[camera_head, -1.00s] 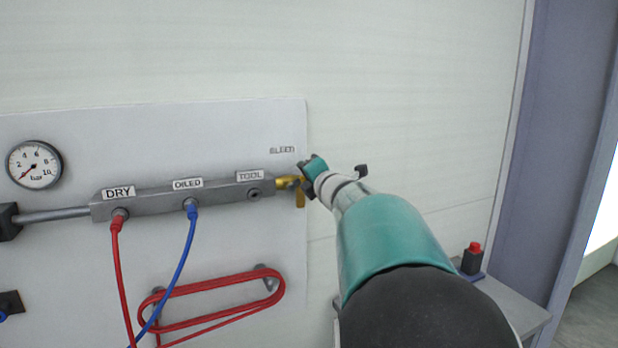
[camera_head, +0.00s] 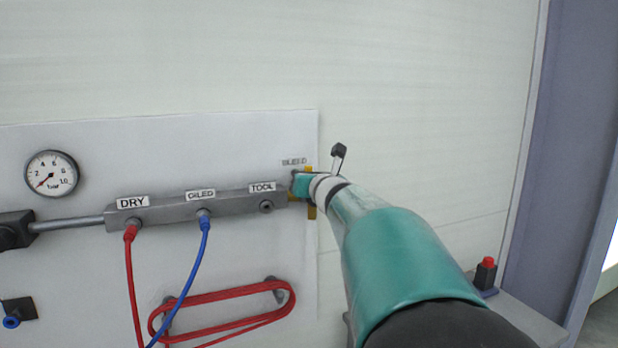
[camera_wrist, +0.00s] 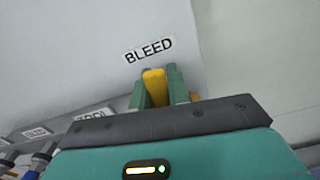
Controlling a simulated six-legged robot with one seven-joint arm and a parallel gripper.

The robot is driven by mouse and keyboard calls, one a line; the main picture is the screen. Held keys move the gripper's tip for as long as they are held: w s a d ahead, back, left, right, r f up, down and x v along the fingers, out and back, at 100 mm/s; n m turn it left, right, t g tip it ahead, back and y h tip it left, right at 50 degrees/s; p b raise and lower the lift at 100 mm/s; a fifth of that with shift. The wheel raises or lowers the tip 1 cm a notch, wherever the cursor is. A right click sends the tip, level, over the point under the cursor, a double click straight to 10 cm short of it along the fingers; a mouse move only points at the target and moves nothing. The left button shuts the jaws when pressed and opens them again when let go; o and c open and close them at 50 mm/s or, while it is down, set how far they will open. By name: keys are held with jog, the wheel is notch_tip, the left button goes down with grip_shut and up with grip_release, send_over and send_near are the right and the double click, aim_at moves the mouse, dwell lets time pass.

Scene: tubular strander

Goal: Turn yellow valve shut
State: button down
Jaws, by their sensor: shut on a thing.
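The yellow valve handle (camera_wrist: 154,86) stands between the two teal fingers of my gripper (camera_wrist: 156,80) in the wrist view, just below the BLEED label (camera_wrist: 149,49). My gripper is shut on it. In the head view, my gripper (camera_head: 302,185) is at the right end of the grey manifold (camera_head: 190,208). Yellow parts of the valve (camera_head: 311,212) show above and below the fingers. The valve's middle is hidden behind my gripper, so the handle's exact angle is hard to tell.
A pressure gauge (camera_head: 51,174) is on the panel at left. A red hose (camera_head: 131,270) and a blue hose (camera_head: 194,265) hang from the manifold. A coiled red hose (camera_head: 220,296) hangs below. A red-topped object (camera_head: 486,272) stands on a bench at right.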

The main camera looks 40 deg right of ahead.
jog(key=shift+a+n, duration=0.35)
jog(key=shift+n, duration=0.35)
jog(key=shift+w, duration=0.1)
jog(key=c, duration=1.3)
grip_release()
jog(key=shift+c, duration=0.2)
jog(key=v, duration=1.3)
jog(key=shift+s+a, duration=0.15)
jog(key=shift+s, duration=0.2)
jog(key=shift+r, duration=0.1)
